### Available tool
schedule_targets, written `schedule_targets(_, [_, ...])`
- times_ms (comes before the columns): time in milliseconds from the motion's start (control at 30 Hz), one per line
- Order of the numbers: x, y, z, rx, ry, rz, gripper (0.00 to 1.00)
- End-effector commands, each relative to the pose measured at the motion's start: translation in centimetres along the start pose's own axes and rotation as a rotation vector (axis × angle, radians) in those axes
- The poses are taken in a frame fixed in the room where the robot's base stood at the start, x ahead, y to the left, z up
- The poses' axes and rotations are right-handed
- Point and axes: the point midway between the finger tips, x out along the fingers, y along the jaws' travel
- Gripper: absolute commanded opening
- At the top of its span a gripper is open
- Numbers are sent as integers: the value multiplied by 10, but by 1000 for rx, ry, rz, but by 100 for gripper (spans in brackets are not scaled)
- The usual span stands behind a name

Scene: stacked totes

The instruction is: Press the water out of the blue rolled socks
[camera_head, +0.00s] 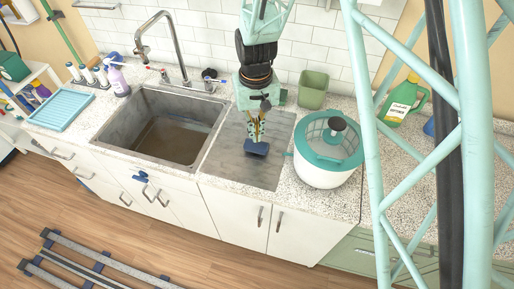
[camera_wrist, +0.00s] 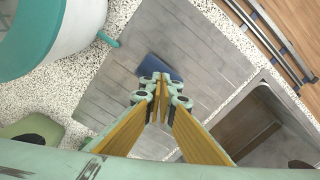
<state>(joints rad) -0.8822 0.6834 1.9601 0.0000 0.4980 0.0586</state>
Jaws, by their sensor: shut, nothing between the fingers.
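The blue rolled socks (camera_head: 256,148) are a small dark blue bundle on the grey ribbed drainboard (camera_head: 222,166), right of the sink. They also show in the wrist view (camera_wrist: 154,66), partly hidden by my fingertips. My gripper (camera_head: 256,137) points down directly over the socks. In the wrist view my gripper (camera_wrist: 160,88) has its yellow-sided fingers together at the tips, with nothing between them. The tips overlap the near edge of the socks; I cannot tell whether they touch.
The grey sink (camera_head: 205,103) with its faucet (camera_head: 172,35) is on the left. A white and teal lidded tub (camera_head: 325,176) stands close on the right. A green cup (camera_head: 313,90) stands behind. A light blue tray (camera_head: 60,107) lies at far left.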

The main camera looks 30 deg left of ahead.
Motion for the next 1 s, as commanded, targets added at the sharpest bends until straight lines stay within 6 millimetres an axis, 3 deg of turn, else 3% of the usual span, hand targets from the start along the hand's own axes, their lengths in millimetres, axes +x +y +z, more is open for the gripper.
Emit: schedule_targets(1000, [9, 0, 0, 0, 0, 0, 0])
